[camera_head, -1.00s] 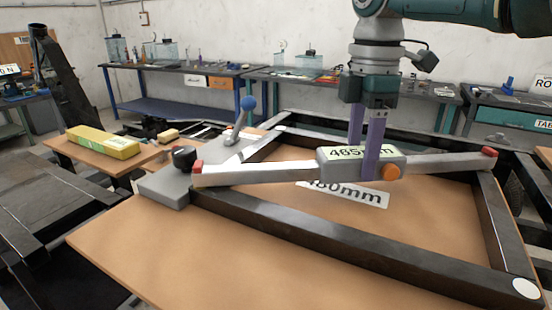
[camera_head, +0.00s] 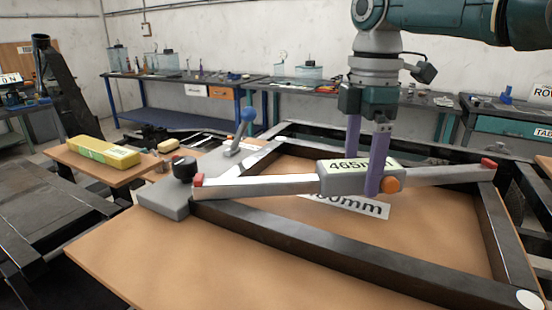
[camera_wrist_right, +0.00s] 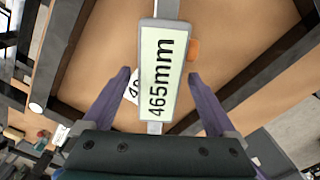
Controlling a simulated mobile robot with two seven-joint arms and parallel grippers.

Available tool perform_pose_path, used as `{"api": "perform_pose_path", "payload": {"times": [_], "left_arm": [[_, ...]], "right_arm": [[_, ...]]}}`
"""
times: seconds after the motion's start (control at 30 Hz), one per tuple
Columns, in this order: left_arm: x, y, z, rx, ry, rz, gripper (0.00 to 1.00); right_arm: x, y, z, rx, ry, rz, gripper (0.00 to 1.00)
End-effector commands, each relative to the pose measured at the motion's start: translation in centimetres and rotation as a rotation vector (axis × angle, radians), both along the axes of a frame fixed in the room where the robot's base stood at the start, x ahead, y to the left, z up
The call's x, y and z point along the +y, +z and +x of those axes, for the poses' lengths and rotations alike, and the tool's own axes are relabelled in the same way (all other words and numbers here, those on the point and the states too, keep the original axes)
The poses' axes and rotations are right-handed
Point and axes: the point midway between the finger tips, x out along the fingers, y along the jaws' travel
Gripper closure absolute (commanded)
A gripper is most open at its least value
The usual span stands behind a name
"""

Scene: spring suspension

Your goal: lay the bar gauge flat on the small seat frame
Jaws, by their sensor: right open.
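The bar gauge (camera_head: 250,186) is a pale metal bar with red tips, an orange knob and a grey middle body labelled 465mm. It lies across the dark small seat frame (camera_head: 310,243), its left end by the near-left corner and its right end by the right rail. My right gripper (camera_head: 363,174) is open, its purple fingers on either side of the gauge body. In the right wrist view, the gauge's label (camera_wrist_right: 157,75) shows between the spread fingers (camera_wrist_right: 159,76), with gaps on both sides. My left gripper is not in view.
A grey block with a black knob (camera_head: 183,168) and a blue-balled lever (camera_head: 247,115) sit at the frame's left. A yellow box (camera_head: 103,152) rests on a side board.

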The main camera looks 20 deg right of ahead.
Motion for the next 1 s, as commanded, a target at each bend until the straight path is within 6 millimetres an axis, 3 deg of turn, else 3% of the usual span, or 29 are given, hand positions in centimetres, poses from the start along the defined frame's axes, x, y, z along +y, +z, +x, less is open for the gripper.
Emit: {"api": "perform_pose_path", "payload": {"times": [0.5,0.7,1.0], "left_arm": [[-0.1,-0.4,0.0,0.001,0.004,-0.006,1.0],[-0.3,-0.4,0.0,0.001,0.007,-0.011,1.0],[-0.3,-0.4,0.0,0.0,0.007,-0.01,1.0]], "right_arm": [[0.0,10.3,0.1,-0.005,-0.001,0.001,0.08],[0.1,11.8,0.1,-0.002,0.0,0.002,0.08],[0.0,11.9,0.0,0.0,0.001,0.001,0.08]]}}
